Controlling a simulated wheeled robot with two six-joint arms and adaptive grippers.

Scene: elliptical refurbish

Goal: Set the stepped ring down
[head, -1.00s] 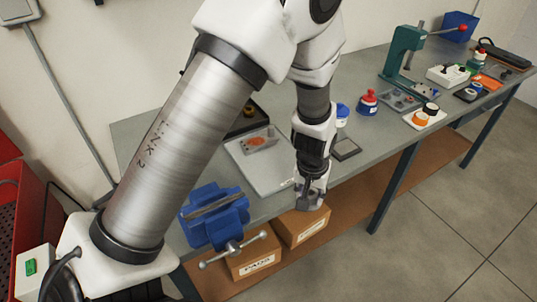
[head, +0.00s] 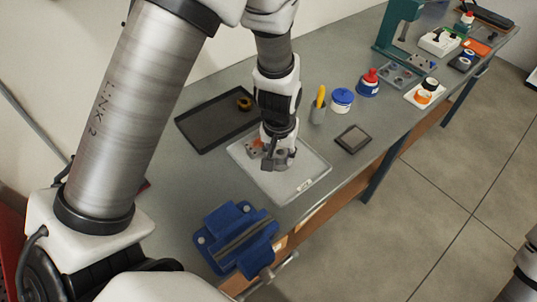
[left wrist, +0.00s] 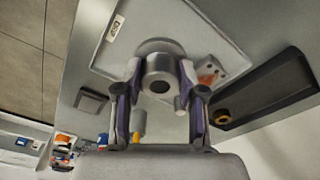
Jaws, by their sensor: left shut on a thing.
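The stepped ring (left wrist: 160,72) is a grey metal ring with a dark central hole and a wider rounded part behind it in the left wrist view. My left gripper (left wrist: 158,95) is shut on it, one finger at each side. In the head view, my left gripper (head: 279,160) is over the pale tray (head: 300,188) and hides most of the ring. The pale tray also shows behind the ring in the left wrist view (left wrist: 215,40). I cannot tell whether the ring touches the tray. My right gripper is not in view.
A grey block with an orange part (head: 254,147) lies on the tray beside the gripper. A dark tray (head: 205,125) holds a brass ring (head: 244,103). A blue vise (head: 235,238) stands in front. A dark pad (head: 353,139) and a blue-lidded jar (head: 342,98) are right.

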